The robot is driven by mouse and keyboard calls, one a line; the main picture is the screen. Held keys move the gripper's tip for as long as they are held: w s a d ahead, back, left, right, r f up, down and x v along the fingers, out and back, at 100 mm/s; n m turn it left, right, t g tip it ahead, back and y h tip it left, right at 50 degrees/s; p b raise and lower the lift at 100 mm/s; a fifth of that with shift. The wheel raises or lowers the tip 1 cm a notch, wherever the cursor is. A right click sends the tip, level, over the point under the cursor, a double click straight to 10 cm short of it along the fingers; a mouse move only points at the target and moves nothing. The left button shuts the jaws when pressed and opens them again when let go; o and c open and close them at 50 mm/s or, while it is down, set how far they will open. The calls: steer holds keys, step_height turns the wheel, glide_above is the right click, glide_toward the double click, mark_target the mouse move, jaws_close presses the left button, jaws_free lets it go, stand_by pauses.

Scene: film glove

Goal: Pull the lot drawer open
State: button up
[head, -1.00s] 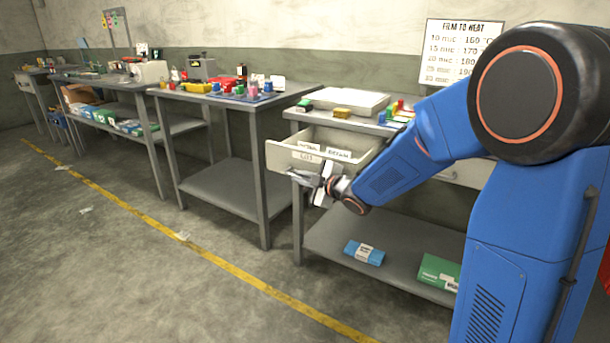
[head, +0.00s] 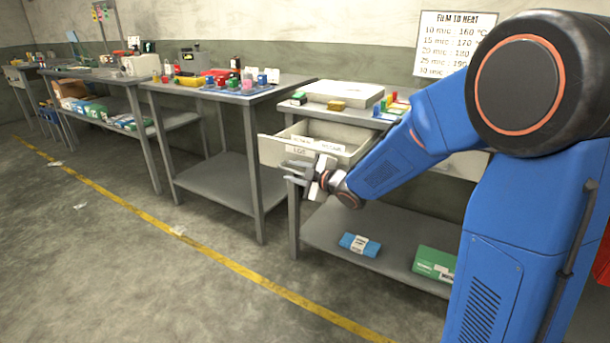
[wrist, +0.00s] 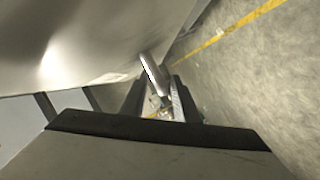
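The lot drawer (head: 272,152), a pale box with a label on its front, stands pulled well out from under the right bench's top. Labelled packets show inside it. My gripper (head: 290,171) is just in front of the drawer's lower front. In the wrist view its two dark fingers (wrist: 158,92) stand apart with a gap between them. A silver bar, seemingly the drawer handle (wrist: 151,72), shows at the fingertips beside the drawer front (wrist: 75,45). I cannot tell whether the fingers touch it.
The right bench's lower shelf (head: 325,232) holds a blue pack (head: 360,245) and a green box (head: 435,263). Another bench (head: 240,95) with small coloured items stands to the left.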

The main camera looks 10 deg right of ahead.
steer(key=v, duration=1.7)
steer(key=shift+d+r, duration=0.15)
steer(key=s+d+m+g+h, duration=0.2)
steer(key=s+d+m+h, duration=0.7)
steer(key=d+m, duration=0.25)
steer(key=s+a+f+m+g, duration=0.2)
steer(key=s+f+m+g, duration=0.1)
steer(key=s, duration=0.7)
steer(key=s+a+f+m+g+y, duration=0.1)
steer(key=s+a+f+m+g, duration=0.1)
steer(key=s, duration=0.9)
steer(key=shift+f+m+g, duration=0.55)
steer(key=shift+g, duration=0.35)
